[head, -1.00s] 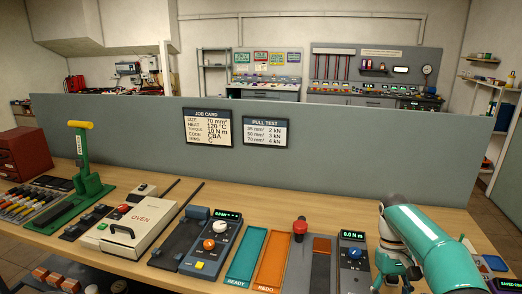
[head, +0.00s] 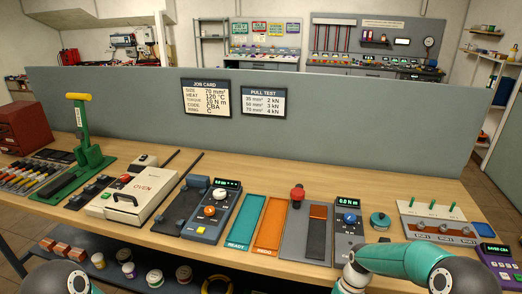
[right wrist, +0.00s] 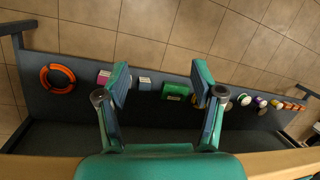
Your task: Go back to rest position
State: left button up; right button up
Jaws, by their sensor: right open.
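My right gripper (right wrist: 160,88) is open and empty in the right wrist view. It points down past the bench's front edge, over a dark lower shelf (right wrist: 60,128) and the tiled floor. In the head view my right arm is bent at the lower right, in front of the bench, and its gripper is out of the picture. A piece of my left arm shows at the lower left corner. My left gripper is not in view.
The wooden bench (head: 325,192) carries an oven (head: 130,192), a green press (head: 90,155), READY (head: 245,222) and REDO (head: 272,225) trays and a pegged board (head: 438,222). A grey partition (head: 350,130) stands behind. An orange ring (right wrist: 58,79) lies on the lower shelf.

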jog(key=s+a+f+m+t, duration=0.1)
jog(key=s+a+f, duration=0.1)
jog(key=s, duration=0.4)
jog(key=s+a+f+m+t+y, duration=0.1)
jog(key=s+a+f, duration=0.2)
jog(key=s, duration=0.4)
jog(key=s+a+f+m+t, duration=0.1)
jog(key=s+a+f, duration=0.1)
jog(key=s, duration=0.5)
jog(key=shift+s+a+f+y, duration=0.25)
jog(key=shift+a+f+y, duration=0.15)
jog(key=shift+a, duration=0.5)
